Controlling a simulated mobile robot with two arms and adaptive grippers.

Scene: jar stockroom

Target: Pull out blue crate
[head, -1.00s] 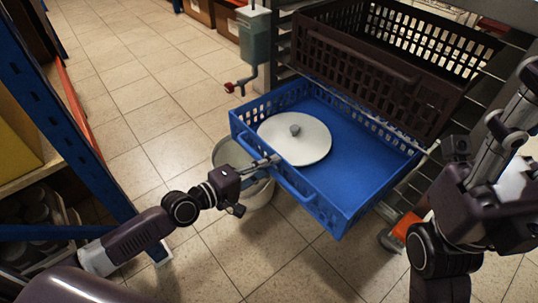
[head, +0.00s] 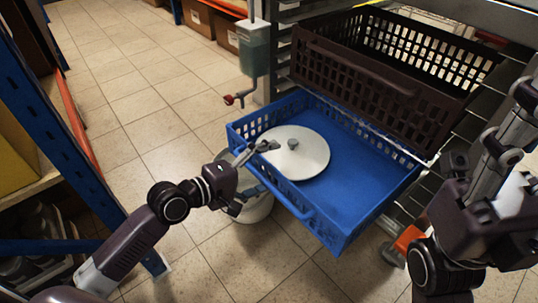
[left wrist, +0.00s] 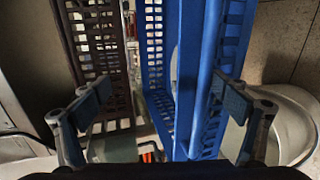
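The blue crate (head: 346,213) juts out from the rack below a dark crate, with its front handle bar (head: 291,200) facing my left arm. A round white lid (head: 312,157) with a grey knob lies inside it. My left gripper (head: 262,168) is at the crate's front left, its fingers spread, one above the rim and one below outside. In the left wrist view the open fingers (left wrist: 165,108) stand on either side of the blue rim and bar (left wrist: 207,75), with gaps. My right gripper (head: 505,130) is at the right edge; its fingertips are unclear.
The dark crate (head: 365,92) sits on the rack above. A white bucket (head: 254,207) stands on the floor under the crate's front left. A dispenser with a red tap (head: 254,50) hangs on the rack's left. A blue shelf post (head: 55,120) stands left.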

